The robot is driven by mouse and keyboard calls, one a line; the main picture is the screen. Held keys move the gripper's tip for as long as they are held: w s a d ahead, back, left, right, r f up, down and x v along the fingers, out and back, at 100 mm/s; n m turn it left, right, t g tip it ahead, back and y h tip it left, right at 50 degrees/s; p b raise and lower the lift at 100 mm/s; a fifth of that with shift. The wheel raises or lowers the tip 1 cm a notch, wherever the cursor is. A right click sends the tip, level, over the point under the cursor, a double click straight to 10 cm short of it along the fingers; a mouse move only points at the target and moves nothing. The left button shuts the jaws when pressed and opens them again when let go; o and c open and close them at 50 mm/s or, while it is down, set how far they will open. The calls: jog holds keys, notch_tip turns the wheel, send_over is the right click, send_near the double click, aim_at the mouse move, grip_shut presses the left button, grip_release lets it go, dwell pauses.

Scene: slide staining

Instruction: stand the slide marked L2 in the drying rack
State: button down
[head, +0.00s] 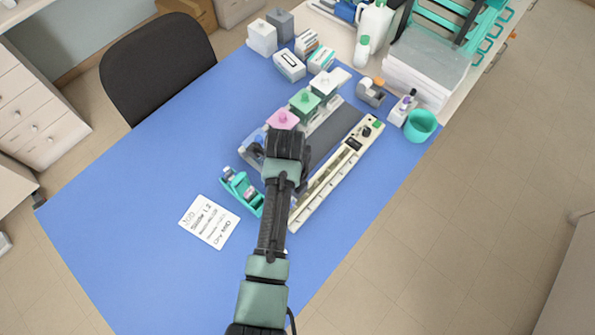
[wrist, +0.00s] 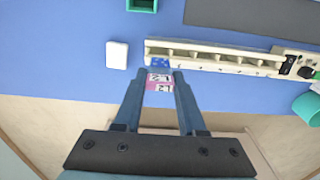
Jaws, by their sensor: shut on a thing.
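My gripper (wrist: 159,76) is shut on a slide (wrist: 158,82) in the wrist view. The slide has a pink-and-white label with dark marks that look like L2, turned over and hard to read. A blue speckled patch shows at its far end. The slide's far end overlaps the near left edge of a long cream slotted unit (wrist: 205,58); whether they touch cannot be told. In the head view the cream unit (head: 335,172) lies right of my gripper, whose fingers and slide are hidden by my arm. A teal rack (head: 240,190) with slide-like pieces stands to the left.
A white note card (head: 209,221) lies left of my arm. Lidded jars, one pink (head: 283,118) and one green (head: 304,101), stand behind my gripper. A teal cup (head: 420,125) stands at the table's right edge. A white block (wrist: 117,55) lies beside the cream unit's left end. The left of the blue table is clear.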

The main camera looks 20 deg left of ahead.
jog(key=shift+s+a+f+b, duration=0.1)
jog(key=shift+a+f+b, duration=0.05)
jog(key=shift+f+b, duration=3.45)
jog(key=shift+f, duration=0.35)
jog(key=shift+f, duration=0.35)
jog(key=shift+c, duration=2)
grip_release()
jog(key=shift+r, duration=0.15)
notch_tip(320, 180, up, 13)
jog(key=shift+f, duration=0.1)
